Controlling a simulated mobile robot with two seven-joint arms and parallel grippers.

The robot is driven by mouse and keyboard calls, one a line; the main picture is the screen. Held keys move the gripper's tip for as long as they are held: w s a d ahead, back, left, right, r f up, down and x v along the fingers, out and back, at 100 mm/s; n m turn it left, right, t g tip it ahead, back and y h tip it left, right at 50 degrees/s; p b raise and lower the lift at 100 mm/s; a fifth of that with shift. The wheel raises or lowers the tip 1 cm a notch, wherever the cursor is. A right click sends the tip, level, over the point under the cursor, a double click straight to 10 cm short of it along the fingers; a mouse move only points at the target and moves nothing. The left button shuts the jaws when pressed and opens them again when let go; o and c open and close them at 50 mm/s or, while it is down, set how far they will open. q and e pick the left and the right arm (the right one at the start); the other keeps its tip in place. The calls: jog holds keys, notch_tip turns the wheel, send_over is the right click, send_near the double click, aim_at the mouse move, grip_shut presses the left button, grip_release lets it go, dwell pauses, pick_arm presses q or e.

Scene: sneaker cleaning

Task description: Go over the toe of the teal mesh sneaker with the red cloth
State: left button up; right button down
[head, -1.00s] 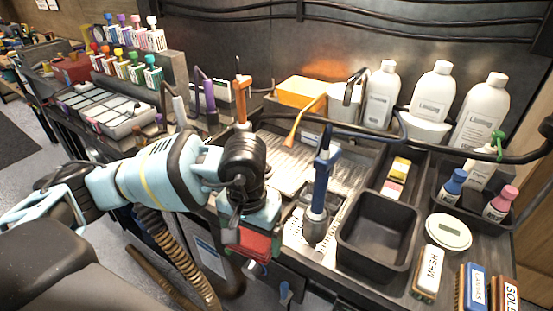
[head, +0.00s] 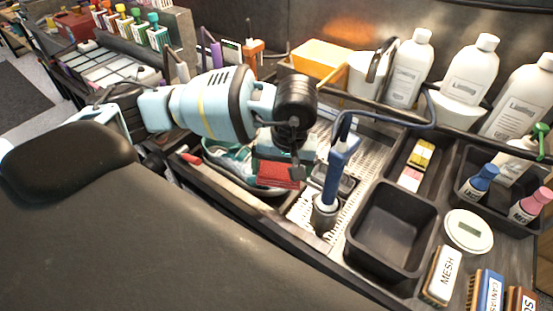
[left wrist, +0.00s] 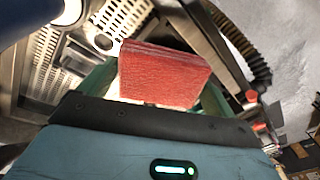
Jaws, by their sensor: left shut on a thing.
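My left gripper (head: 283,158) is shut on the folded red cloth (head: 280,175), which hangs below its jaws. The cloth (left wrist: 165,78) also shows close up in the left wrist view, between the fingers. The teal sneaker (head: 222,161) lies in the tray at the bench's front, left of the cloth and partly hidden behind my left arm and gripper. The cloth is at the sneaker's right end; I cannot tell whether they touch. My right gripper is not in view.
A blue upright tool (head: 340,160) in a holder stands just right of the cloth. An empty black bin (head: 390,230), labelled brushes (head: 442,275) and a round white scale (head: 468,232) are farther right.

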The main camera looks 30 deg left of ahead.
pick_arm(q)
jog(key=shift+w+a+r+n+y, duration=0.45)
jog(key=shift+w+n, duration=0.2)
jog(key=shift+n, duration=0.45)
jog(key=shift+a+n, duration=0.15)
jog(key=shift+n, duration=0.15)
jog(key=shift+f, duration=0.1)
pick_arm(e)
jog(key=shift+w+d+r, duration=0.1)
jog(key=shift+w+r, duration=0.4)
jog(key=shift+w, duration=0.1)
pick_arm(q)
jog(key=shift+x, duration=1.05)
jog(key=x, duration=0.4)
jog(key=shift+s+b, duration=0.1)
jog(key=shift+b, duration=0.25)
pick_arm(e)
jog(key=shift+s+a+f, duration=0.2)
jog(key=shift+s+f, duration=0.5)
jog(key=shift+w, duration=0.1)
